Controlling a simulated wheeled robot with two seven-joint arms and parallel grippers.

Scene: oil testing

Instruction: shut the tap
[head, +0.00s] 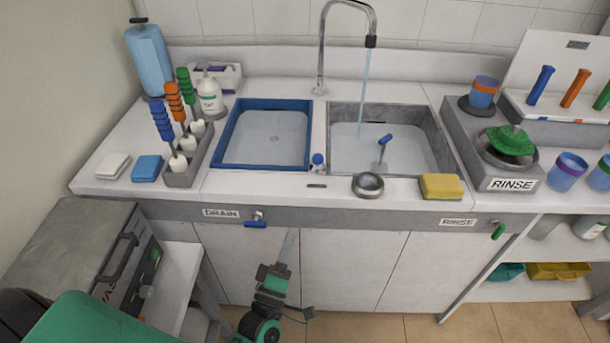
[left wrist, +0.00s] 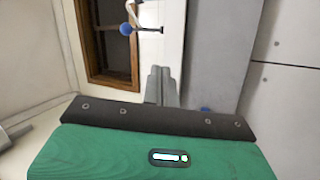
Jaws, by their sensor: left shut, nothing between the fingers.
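A chrome tap (head: 322,50) with a tall curved spout stands behind the two sinks. A thin stream of water (head: 365,90) runs from its black nozzle into the right sink (head: 437,140). A blue handle (head: 255,224) sits on the counter front beside the DRAIN label, and a green handle (head: 498,231) beside the RINSE label. A small blue-topped knob (head: 318,160) stands between the sinks. My left gripper (head: 291,240) is shut and empty, in front of the cabinet doors, right of the blue handle. Its closed fingers also show in the left wrist view (left wrist: 160,78). My right gripper is out of view.
The left sink (head: 217,140) has a blue rim. A metal ring (head: 368,185) and a yellow sponge (head: 440,187) lie at the counter's front edge. A grey machine (head: 70,245) stands at the lower left.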

